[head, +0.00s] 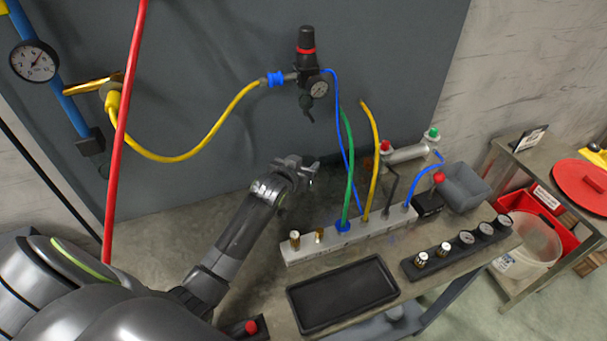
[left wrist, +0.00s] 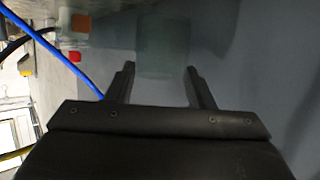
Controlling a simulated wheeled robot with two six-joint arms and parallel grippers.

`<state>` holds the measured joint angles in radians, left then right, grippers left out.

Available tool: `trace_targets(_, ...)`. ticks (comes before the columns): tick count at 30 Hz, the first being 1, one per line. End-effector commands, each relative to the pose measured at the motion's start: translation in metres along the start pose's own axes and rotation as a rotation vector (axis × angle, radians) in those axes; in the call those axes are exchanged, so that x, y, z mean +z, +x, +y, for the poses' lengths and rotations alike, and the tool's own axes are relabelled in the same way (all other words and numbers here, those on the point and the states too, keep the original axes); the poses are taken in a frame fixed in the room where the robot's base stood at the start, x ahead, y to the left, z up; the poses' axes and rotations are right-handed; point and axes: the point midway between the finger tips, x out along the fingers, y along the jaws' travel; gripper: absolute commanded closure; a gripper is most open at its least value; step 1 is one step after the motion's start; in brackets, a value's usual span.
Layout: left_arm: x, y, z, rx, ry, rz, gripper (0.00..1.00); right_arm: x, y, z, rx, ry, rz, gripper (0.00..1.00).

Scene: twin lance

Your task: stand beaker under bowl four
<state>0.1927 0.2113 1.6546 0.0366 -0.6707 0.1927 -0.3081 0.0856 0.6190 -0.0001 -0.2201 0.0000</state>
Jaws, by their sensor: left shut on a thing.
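My left gripper (head: 300,172) is above the bench's back edge, in front of the grey panel. In the left wrist view its two fingers (left wrist: 160,80) are on either side of a faint, translucent grey-green cylinder, which looks like the beaker (left wrist: 163,45). The gripper is shut on it. I cannot make out the beaker in the head view. A black regulator (head: 306,55) with a gauge is on the panel above the gripper, with a small dark bowl-like part (head: 306,101) below it. No number shows, so I cannot tell which bowl is four. My right gripper is not in view.
A white manifold (head: 330,240) with green, yellow and blue hoses stands right of my gripper. A black tray (head: 342,294) and a gauge strip (head: 463,246) lie in front. A grey bin (head: 465,187) stands at right. A red hose (head: 125,130) crosses at left.

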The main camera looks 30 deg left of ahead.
Motion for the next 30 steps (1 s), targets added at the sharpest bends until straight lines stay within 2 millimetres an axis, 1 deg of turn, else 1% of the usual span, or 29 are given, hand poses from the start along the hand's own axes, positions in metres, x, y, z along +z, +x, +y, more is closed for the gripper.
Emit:
trace_targets(4,0.014,0.005,0.000,0.000,0.000,-0.004,0.74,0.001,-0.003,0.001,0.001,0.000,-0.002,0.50)
trace_targets(10,0.036,0.015,0.000,0.000,0.000,-0.002,0.74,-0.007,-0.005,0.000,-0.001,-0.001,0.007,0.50)
trace_targets(22,0.042,0.017,0.000,0.000,0.001,0.000,0.74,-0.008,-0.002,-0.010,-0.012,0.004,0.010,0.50)
trace_targets(23,0.041,0.017,0.000,0.000,0.001,0.000,0.49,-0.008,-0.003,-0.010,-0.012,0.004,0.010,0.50)
trace_targets(27,0.041,0.017,0.000,0.000,0.001,0.000,0.31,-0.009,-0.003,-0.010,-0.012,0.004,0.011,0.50)
trace_targets(30,0.041,0.017,0.000,0.000,0.001,0.000,0.30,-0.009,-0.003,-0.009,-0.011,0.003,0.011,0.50)
